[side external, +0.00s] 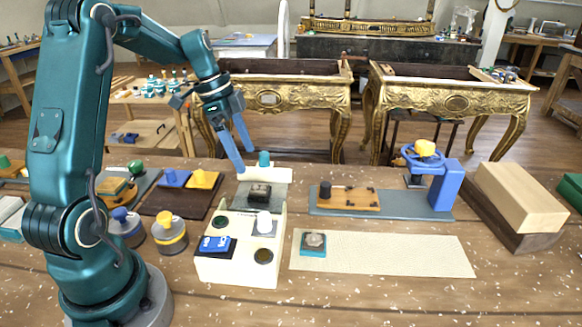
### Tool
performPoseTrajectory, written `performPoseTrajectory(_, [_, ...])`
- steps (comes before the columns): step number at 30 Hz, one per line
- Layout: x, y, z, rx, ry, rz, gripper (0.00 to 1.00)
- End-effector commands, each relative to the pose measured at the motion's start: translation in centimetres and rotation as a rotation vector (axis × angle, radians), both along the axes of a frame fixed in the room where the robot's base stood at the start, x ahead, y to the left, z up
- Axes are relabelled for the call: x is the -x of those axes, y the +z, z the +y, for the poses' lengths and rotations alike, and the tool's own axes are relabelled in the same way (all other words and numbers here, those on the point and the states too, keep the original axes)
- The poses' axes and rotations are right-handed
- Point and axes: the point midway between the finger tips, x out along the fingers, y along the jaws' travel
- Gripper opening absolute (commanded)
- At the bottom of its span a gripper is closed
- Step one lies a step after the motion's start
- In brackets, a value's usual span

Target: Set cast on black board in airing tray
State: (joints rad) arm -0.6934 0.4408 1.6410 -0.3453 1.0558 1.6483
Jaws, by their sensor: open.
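The tray also holds a white knob-like piece (264,222), a blue block (214,245) on a dark base and dark round pieces (263,256). A grey cast-like piece (314,240) rests on a teal board (312,252) to the right. I cannot tell which piece is the black board.
A teal-topped piece (264,158) stands on a white block just behind the tray. A wooden fixture (349,197) and a blue press (445,188) stand on a grey mat at right. Round pots (169,235) are left of the tray. The cream mat (400,256) is mostly clear.

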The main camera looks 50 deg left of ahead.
Motion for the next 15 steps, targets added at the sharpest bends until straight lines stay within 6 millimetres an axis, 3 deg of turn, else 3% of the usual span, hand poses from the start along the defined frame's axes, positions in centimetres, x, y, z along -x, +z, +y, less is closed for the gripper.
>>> performPoseTrajectory(3, [0.3, 1.8, 0.5, -0.004, 0.001, -0.004, 0.89])
performPoseTrajectory(9, [0.7, 3.2, 0.3, -0.005, 0.008, 0.001, 0.89])
performPoseTrajectory(11, [0.9, 3.7, -0.5, -0.011, 0.028, 0.004, 0.89])
performPoseTrajectory(15, [2.1, 5.3, -4.1, -0.041, 0.128, 0.014, 0.89])
